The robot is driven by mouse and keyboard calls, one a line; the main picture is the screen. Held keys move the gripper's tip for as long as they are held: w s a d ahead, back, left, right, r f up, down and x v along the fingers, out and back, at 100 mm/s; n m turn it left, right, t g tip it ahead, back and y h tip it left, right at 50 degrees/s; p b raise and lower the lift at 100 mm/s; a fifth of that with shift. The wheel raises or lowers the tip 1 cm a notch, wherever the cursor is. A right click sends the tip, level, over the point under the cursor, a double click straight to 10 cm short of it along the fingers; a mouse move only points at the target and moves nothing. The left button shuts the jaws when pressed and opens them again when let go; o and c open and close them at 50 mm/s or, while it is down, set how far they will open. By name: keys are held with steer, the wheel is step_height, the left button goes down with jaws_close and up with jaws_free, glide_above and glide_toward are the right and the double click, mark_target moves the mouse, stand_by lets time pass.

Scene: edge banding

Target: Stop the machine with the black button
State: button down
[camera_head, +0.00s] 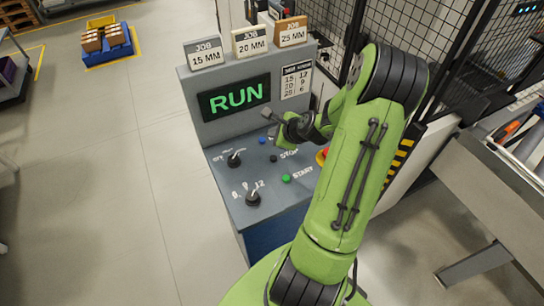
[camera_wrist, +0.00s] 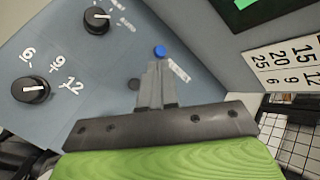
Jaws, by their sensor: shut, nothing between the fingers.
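The black button (camera_head: 273,158) sits on the sloping blue-grey control panel, beside the STOP label and between a blue button (camera_head: 262,139) and a green START button (camera_head: 286,178). In the wrist view the black button (camera_wrist: 134,85) shows just left of my fingers, and the blue button (camera_wrist: 160,51) just past their tips. My gripper (camera_head: 272,117) is above the upper part of the panel in the head view. In the wrist view my gripper (camera_wrist: 155,66) is shut and empty. I cannot tell its exact height above the panel. The machine's display (camera_head: 234,98) reads RUN in green.
Two black rotary knobs (camera_head: 234,160) (camera_head: 253,199) stand at the panel's left. A red emergency button (camera_head: 321,157) is partly hidden behind my arm. JOB signs (camera_head: 250,41) stand on top of the console. A mesh fence (camera_head: 428,60) is at the right; open floor lies left.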

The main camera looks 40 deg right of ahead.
mark_target(275, 160)
steer(key=f+b, duration=0.6)
steer(key=f, duration=0.2)
steer(key=shift+s+f, duration=0.2)
stand_by(1.6)
steer(key=shift+f+b, duration=0.75)
steer(key=shift+f, duration=0.1)
stand_by(0.5)
steer(key=shift+r+p, duration=0.8)
steer(key=shift+r, duration=0.15)
step_height(275, 160, up, 5)
steer(key=p, duration=0.4)
steer(key=shift+r, duration=0.15)
